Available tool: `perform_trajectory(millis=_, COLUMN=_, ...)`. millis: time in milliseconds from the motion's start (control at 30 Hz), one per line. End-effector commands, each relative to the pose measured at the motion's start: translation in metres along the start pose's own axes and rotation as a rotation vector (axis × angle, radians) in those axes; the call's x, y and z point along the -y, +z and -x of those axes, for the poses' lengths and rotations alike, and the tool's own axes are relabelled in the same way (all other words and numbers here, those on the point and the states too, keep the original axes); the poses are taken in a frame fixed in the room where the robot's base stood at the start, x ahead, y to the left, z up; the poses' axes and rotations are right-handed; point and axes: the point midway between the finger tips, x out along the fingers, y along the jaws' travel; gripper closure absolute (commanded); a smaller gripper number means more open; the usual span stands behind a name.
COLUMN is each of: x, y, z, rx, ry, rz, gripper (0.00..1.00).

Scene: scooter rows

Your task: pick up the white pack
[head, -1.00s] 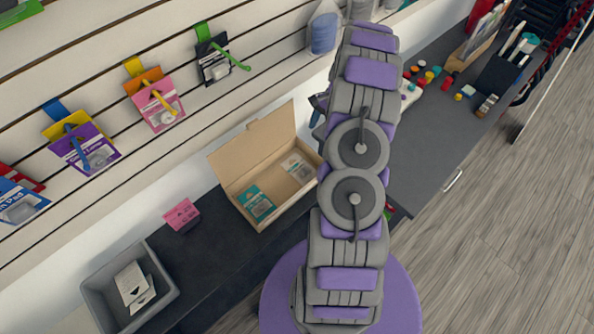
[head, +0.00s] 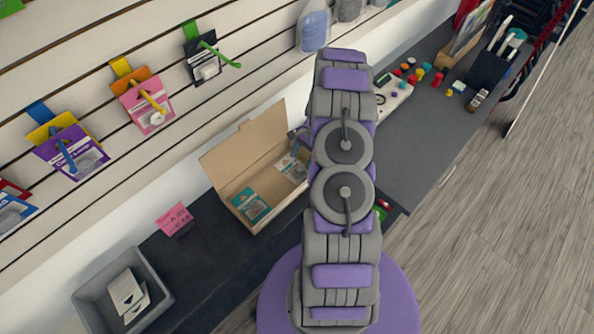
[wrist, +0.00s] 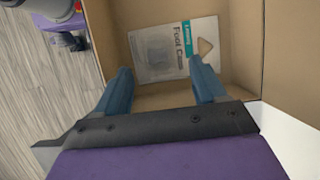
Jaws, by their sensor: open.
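The white pack (wrist: 168,48), with a teal strip and the words "Foot Care", lies flat in the open cardboard box (head: 222,180). It also shows in the head view (head: 292,168) at the box's right end, partly overlapped by a blue finger. My gripper (wrist: 157,74) is open, with its two blue fingers apart over the pack's near part. Nothing is held between them. I cannot tell whether the fingertips touch the pack. In the head view my arm hides most of the gripper.
A teal pack (head: 250,205) lies in the box's left part. The box's walls stand close around my gripper, with its lid raised against the wall. A grey bin (head: 160,300) with white packs and a pink card (head: 174,218) stand left on the dark counter (head: 215,245).

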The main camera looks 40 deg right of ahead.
Motion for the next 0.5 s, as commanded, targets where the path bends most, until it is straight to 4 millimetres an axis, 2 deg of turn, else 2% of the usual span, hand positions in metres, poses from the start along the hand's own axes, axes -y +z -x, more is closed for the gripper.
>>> perform_trajectory(millis=300, x=-0.003, y=-0.001, z=-0.044, rx=0.006, ry=0.002, rz=-0.001, gripper=0.3)
perform_trajectory(millis=500, x=-0.003, y=-0.001, z=-0.046, rx=0.003, ry=0.0, rz=-0.001, gripper=0.3)
